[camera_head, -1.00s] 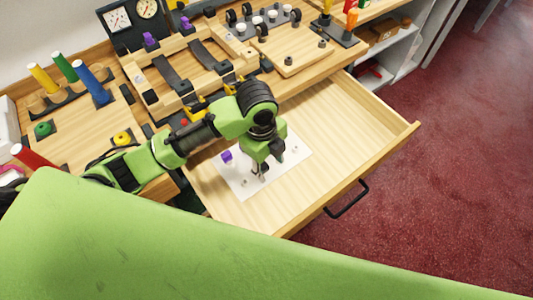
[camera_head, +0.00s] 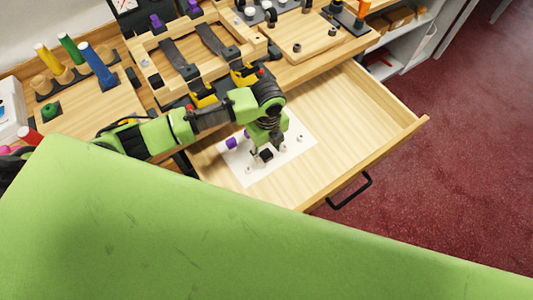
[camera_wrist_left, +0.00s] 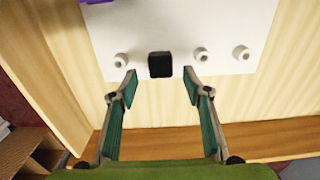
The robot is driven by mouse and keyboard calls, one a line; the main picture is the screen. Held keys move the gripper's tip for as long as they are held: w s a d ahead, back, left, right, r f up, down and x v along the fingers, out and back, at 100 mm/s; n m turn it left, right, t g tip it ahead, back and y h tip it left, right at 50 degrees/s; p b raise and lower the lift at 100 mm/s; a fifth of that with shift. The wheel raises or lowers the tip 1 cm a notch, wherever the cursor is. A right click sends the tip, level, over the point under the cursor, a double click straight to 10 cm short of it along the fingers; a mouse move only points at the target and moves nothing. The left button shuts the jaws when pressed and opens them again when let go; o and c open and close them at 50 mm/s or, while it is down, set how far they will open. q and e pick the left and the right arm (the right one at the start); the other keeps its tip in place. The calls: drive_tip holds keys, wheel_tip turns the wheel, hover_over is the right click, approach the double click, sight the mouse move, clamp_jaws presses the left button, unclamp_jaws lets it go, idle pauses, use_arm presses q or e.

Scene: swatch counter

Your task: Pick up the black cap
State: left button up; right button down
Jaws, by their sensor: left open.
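The black cap (camera_wrist_left: 160,65) stands on a white sheet (camera_wrist_left: 185,20) in the open drawer. In the left wrist view it lies just beyond the fingertips, centred between their lines. My left gripper (camera_wrist_left: 160,88) is open and empty, one finger to each side and short of the cap. In the head view the black cap (camera_head: 266,155) shows dark right by the fingertips of my left gripper (camera_head: 261,153), which points down over the sheet. My right gripper is not in view.
White pegs (camera_wrist_left: 201,54) stand on the sheet on both sides of the cap. A purple cap (camera_head: 232,143) is on the sheet left of my gripper. The drawer (camera_head: 350,110) is bare to the right. A counter with wooden boards (camera_head: 300,40) lies behind.

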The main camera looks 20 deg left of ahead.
sight(266, 153)
use_arm(q)
drive_tip(key=shift+w+a+f+p, duration=0.15)
drive_tip(key=shift+f+p, duration=0.05)
drive_tip(key=shift+f, duration=0.95)
drive_tip(key=shift+w+a+f+p, duration=0.1)
drive_tip(key=shift+f+p, duration=0.1)
drive_tip(key=shift+f, duration=0.95)
drive_tip(key=c, duration=0.9)
drive_tip(key=shift+r, duration=0.1)
drive_tip(key=shift+r, duration=0.5)
wheel_tip(266, 153, up, 2)
drive_tip(key=shift+r, duration=0.1)
drive_tip(key=s+d+r, duration=0.1)
drive_tip(key=s+r, duration=0.2)
drive_tip(key=s, duration=0.1)
drive_tip(key=s+d+r+b, duration=0.1)
drive_tip(key=s+r, duration=0.2)
drive_tip(key=s, duration=0.2)
drive_tip(key=s+d+r+b, duration=0.1)
drive_tip(key=s+d+r, duration=0.1)
drive_tip(key=s+r, duration=0.1)
drive_tip(key=shift+s+r, duration=0.35)
drive_tip(key=shift+s, duration=0.35)
